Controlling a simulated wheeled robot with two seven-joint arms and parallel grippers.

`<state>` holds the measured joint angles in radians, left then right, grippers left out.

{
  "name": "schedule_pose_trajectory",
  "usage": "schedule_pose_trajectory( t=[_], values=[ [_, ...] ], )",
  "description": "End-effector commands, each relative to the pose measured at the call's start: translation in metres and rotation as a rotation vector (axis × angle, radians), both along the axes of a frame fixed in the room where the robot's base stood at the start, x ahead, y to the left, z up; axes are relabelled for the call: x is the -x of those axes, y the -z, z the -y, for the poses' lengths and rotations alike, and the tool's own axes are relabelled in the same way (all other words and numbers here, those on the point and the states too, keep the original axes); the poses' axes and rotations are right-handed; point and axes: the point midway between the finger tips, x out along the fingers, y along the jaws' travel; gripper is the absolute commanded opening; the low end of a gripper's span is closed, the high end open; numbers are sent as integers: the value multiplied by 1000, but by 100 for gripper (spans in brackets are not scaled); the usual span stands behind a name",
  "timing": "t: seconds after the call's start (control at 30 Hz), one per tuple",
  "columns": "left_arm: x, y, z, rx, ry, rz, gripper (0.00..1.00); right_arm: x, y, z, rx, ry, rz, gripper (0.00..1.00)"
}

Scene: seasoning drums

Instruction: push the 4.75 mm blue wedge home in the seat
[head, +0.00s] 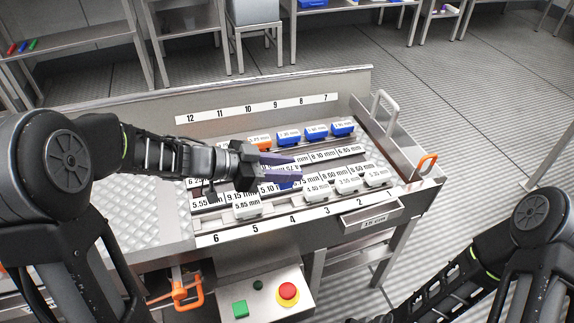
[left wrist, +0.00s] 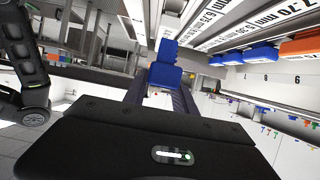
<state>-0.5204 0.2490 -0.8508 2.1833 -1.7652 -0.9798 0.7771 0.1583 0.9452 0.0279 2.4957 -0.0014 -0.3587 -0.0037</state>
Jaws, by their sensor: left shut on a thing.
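My left gripper (head: 298,168) reaches in from the left over the labelled rows of the bench. Its purple-grey fingers are shut on a blue wedge (left wrist: 163,75), which shows between the fingertips in the left wrist view. A second blue shape (left wrist: 167,50) shows just beyond it there. In the head view a blue piece (head: 287,185) shows just below the fingers, near a 5.10 mm label. The fingers hide the seat beneath, so I cannot tell how deep the wedge sits, and its own size label is not readable. My right gripper is out of view.
Blue wedges (head: 316,131) and an orange one (head: 260,141) stand in the back row. White wedges (head: 347,184) stand in the front row. A drawer (head: 372,217), a handle (head: 387,108) and a red button (head: 288,291) lie around the bench edges.

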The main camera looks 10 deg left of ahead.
Motion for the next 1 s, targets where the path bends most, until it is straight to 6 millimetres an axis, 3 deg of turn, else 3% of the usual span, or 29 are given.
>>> schedule_pose_trajectory(
  t=[0.5,1.0],
  values=[
    [2,51,-3,0,0,-1,0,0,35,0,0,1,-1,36],
    [2,57,-3,0,1,0,0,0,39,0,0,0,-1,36]
  ],
)
